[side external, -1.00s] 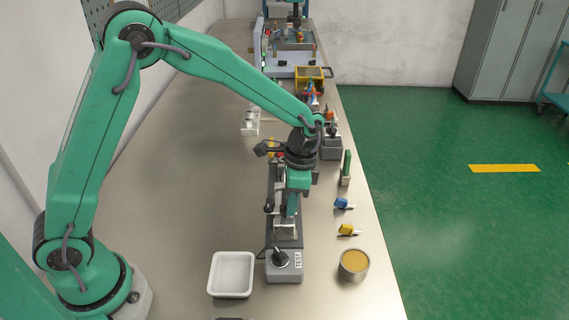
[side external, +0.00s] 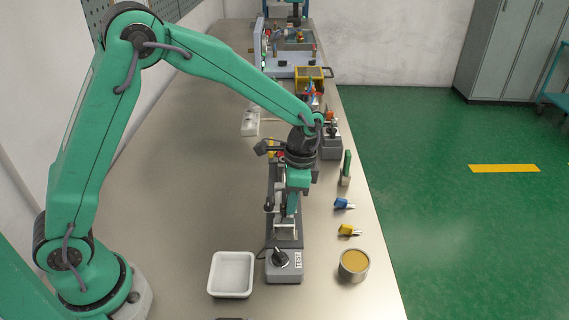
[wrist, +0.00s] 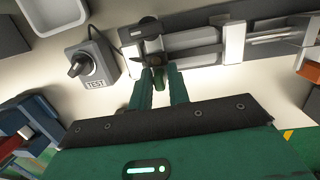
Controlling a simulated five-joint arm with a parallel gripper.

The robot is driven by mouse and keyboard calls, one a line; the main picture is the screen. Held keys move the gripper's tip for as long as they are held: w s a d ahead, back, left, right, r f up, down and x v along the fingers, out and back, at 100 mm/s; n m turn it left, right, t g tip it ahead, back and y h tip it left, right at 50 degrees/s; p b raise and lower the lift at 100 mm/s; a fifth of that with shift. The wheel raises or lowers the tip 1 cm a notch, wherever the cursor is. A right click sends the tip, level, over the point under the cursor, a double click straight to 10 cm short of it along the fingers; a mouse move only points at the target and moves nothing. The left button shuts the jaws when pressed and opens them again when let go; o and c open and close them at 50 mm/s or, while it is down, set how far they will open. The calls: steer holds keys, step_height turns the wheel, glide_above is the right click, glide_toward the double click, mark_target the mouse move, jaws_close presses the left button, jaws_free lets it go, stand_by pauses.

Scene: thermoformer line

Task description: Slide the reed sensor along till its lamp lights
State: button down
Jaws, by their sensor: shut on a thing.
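My gripper (wrist: 159,82) points at a long grey cylinder (wrist: 195,40) on a dark rail, held by pale brackets. Its two green fingers are closed on a small dark piece (wrist: 159,77) at the cylinder's near side, which seems to be the reed sensor. The fingers hide much of it, and I cannot make out whether a lamp on it is lit. In the side view my gripper (side external: 290,207) is low over the rail fixture (side external: 288,240), behind the grey TEST box (side external: 284,266). The TEST box with its black knob also shows in the wrist view (wrist: 92,62).
A white tray (side external: 231,274) stands left of the TEST box. A round tin (side external: 354,264), a yellow clip (side external: 349,230), a blue clip (side external: 343,203) and a green upright piece (side external: 346,165) stand along the right edge.

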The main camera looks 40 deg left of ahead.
steer(key=shift+w+a, duration=1.1)
steer(key=shift+w, duration=0.15)
stand_by(4.7)
steer(key=c, duration=1.3)
jaws_free()
steer(key=shift+o, duration=0.2)
steer(key=shift+r, duration=0.1)
step_height(320, 180, up, 8)
steer(key=w, duration=0.1)
steer(key=shift+f, duration=0.25)
steer(key=shift+r, duration=0.15)
